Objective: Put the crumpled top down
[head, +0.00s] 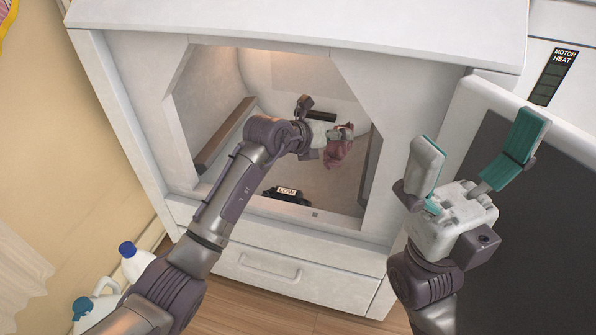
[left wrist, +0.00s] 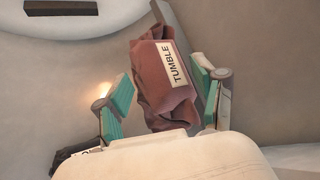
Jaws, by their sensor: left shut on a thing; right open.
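The crumpled top (head: 338,153) is a reddish-brown cloth with a pale label reading TUMBLE. It is inside the white dryer's opening. In the left wrist view the top (left wrist: 160,100) sits between the teal fingers of my left gripper (left wrist: 165,98), which is shut on it. In the head view the left gripper (head: 330,142) reaches deep into the drum, and its fingers are partly hidden by the cloth. I cannot tell whether the cloth touches the drum. My right gripper (head: 478,160) is open and empty, outside the machine in front of its open door.
The dryer (head: 300,22) has an angular opening around my left arm. A black part labelled LOW (head: 286,194) is at the opening's lower edge. The open door (head: 540,200) is at right. White bottles (head: 135,262) stand on the floor at lower left.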

